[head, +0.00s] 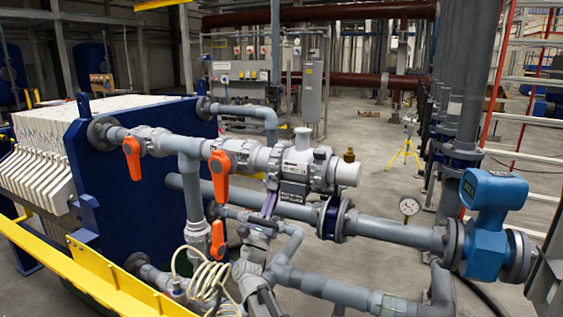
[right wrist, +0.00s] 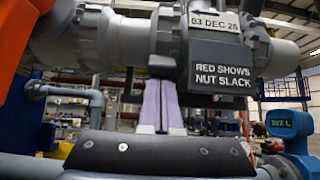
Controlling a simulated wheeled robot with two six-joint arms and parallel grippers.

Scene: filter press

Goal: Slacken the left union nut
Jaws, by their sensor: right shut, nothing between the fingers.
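A grey inline fitting (head: 296,165) sits in the upper grey pipe run, with a ribbed left union nut (head: 260,158) on its left end. In the right wrist view the left union nut (right wrist: 132,40) shows large, left of a dark plate (right wrist: 222,70) reading "RED SHOWS NUT SLACK". My right gripper (head: 272,195) is below the fitting, pointing up. My left gripper is not in view.
Orange valve handles (head: 221,175) hang left of the nut, one close by. A lower grey pipe (head: 390,232) with a blue meter (head: 485,215) runs right. A coiled hose (head: 205,275) and yellow rail (head: 100,270) are at front left. The blue press plate (head: 150,190) stands behind.

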